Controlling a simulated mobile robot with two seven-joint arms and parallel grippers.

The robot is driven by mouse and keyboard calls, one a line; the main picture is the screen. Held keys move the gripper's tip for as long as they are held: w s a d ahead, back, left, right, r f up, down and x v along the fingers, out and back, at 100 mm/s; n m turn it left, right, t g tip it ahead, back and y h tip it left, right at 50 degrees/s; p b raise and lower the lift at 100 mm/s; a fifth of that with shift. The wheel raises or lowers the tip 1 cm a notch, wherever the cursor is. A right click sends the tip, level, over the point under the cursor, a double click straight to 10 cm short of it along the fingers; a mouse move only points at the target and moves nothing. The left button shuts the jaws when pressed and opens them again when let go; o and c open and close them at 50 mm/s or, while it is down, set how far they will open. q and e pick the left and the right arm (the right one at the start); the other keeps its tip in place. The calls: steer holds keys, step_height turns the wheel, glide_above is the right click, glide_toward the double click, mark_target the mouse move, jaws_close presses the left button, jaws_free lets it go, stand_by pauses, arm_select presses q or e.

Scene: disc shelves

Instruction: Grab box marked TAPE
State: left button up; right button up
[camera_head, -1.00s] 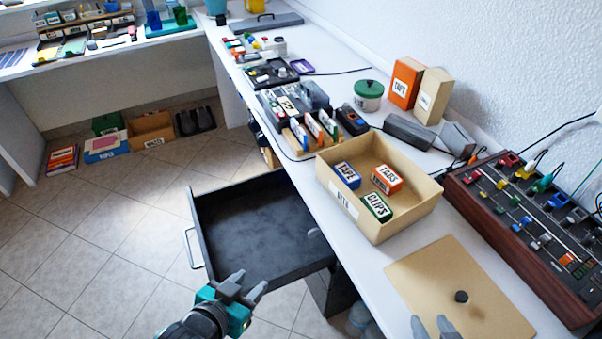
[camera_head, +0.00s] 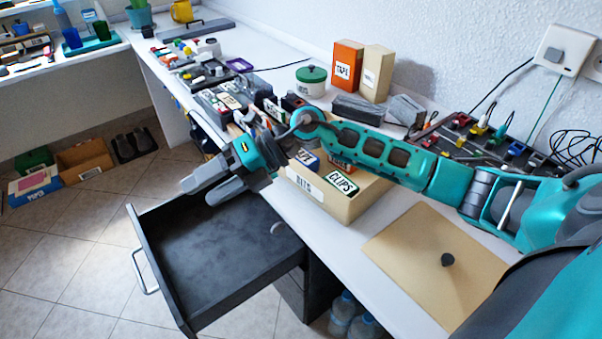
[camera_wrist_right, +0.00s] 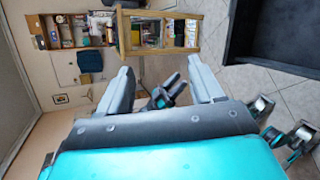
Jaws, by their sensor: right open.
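A small blue box (camera_head: 307,159) lies in the tan open bin (camera_head: 352,205). Its label, partly covered by my right arm, reads as TAPE in the earlier head view. Beside it are an orange box (camera_head: 338,168), mostly covered, and a green-and-white CLIPS box (camera_head: 341,183). A tall orange box (camera_head: 346,66), whose label also seems to read TAPE, stands at the wall. My right gripper (camera_head: 205,183) is open and empty above the drawer, left of the bin; its spread fingers show in the wrist view (camera_wrist_right: 163,93). A small dark two-pronged shape between them may be my left gripper.
The dark drawer (camera_head: 222,262) is open and looks empty. A flat tan lid (camera_head: 432,250) with a black knob lies right of the bin. A tall tan box (camera_head: 377,72), a green-lidded jar (camera_head: 311,82) and a mixer (camera_head: 500,150) stand nearby.

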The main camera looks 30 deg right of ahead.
steer(key=w+d+f+n+h+b, duration=0.1)
steer(key=w+d+h, duration=0.15)
steer(key=d, duration=0.25)
steer(key=w+d+f+n+h+b, duration=0.1)
steer(key=d+f+h, duration=0.1)
steer(key=d+h, duration=0.3)
steer(key=m+h+b, duration=0.1)
steer(key=h+b, duration=0.2)
steer(key=h, duration=0.2)
glide_above(308, 160)
step_height(308, 160, down, 3)
steer(key=shift+r+t, duration=0.1)
steer(key=shift+t, duration=0.2)
steer(key=shift+b+x, duration=0.5)
steer(key=shift+x, duration=2.6)
steer(key=shift+d, duration=0.1)
steer(key=shift+c, duration=0.3)
steer(key=c, duration=0.7)
steer(key=shift+r, duration=0.1)
